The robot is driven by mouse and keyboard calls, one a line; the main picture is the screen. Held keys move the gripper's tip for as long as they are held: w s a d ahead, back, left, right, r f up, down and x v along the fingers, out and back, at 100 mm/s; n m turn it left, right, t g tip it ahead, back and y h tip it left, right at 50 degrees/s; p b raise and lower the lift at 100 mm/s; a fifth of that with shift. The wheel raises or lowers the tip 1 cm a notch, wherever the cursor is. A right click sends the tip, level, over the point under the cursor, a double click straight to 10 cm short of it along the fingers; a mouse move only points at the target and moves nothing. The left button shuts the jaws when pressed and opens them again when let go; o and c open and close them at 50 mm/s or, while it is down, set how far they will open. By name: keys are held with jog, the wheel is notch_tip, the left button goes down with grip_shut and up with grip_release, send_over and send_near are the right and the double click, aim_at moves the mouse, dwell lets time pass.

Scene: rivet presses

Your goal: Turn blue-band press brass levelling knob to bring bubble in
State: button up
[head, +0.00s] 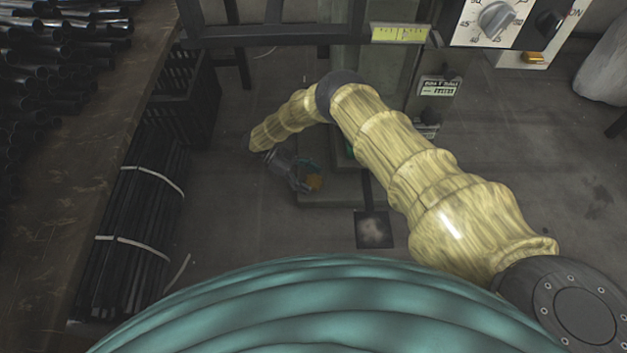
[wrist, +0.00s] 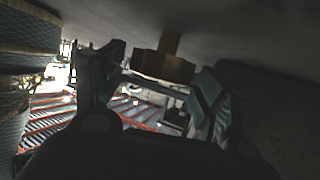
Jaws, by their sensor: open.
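The brass knob (head: 314,182) shows low at the foot of the press, right at my gripper (head: 305,176), which reaches down and to the right. In the wrist view the brass knob (wrist: 165,66) hangs on a brass stem under a grey surface, between the two fingers of my open gripper (wrist: 160,70). I cannot tell whether either finger touches it. A yellow-green level vial (head: 400,33) with dark marks is on the press's front; the bubble's place is too small to tell. No blue band is clearly visible.
A control box (head: 512,22) with a round dial stands at upper right. A workbench (head: 90,150) with dark tubes runs along the left, with bundled black rods (head: 130,230) beside it. A dark floor plate (head: 374,230) lies near the press foot.

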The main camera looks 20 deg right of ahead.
jog(key=v, duration=1)
jog(key=shift+w+a, duration=0.1)
dwell(0.3)
